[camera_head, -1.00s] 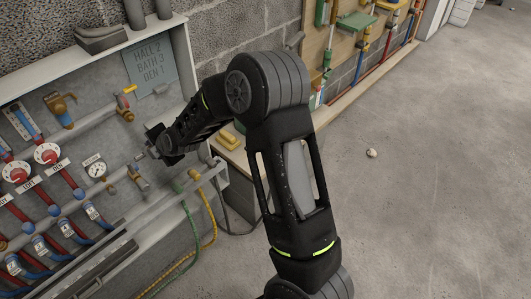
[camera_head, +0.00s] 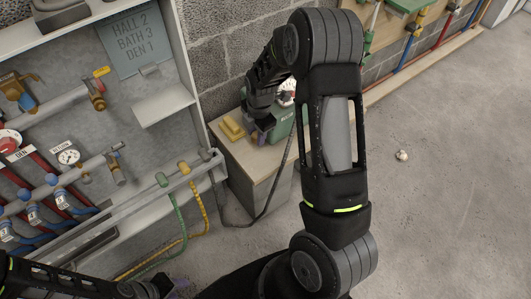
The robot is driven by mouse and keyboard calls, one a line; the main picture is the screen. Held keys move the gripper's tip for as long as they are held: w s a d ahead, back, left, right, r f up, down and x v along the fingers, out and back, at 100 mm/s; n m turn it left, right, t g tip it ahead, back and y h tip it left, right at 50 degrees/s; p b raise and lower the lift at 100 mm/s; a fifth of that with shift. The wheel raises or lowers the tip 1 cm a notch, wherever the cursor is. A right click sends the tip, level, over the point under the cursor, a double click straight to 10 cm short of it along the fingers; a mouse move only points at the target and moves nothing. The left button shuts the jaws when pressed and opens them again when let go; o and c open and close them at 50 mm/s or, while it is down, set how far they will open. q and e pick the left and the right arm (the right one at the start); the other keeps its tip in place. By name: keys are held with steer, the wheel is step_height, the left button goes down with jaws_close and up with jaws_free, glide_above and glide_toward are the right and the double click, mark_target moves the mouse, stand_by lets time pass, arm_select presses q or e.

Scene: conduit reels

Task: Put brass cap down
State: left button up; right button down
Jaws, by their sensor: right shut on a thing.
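My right gripper (camera_head: 264,132) is over the small cabinet top (camera_head: 276,153), at the front of a green box (camera_head: 283,122). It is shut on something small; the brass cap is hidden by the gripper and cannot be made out. My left gripper (camera_head: 170,288) is at the bottom edge, low in front of the panel. Its fingers are mostly cut off, so its opening cannot be judged.
A yellow block (camera_head: 232,128) lies on the cabinet top left of my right gripper. A round gauge (camera_head: 287,92) is by the green box. The panel's shelf (camera_head: 164,104) is empty. A small pale object (camera_head: 402,155) lies on open floor.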

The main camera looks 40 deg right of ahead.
steer(key=shift+s+a+r+g, duration=0.1)
steer(key=shift+s+a+g, duration=0.25)
steer(key=shift+s, duration=0.3)
arm_select(q)
steer(key=shift+a, duration=0.2)
arm_select(e)
steer(key=shift+g, duration=0.35)
arm_select(q)
steer(key=shift+f+b, duration=0.3)
arm_select(e)
glide_above(258, 161)
steer(key=shift+f, duration=3.1)
steer(key=shift+f, duration=0.1)
arm_select(q)
steer(key=shift+f, duration=0.2)
arm_select(e)
steer(key=shift+f, duration=1.75)
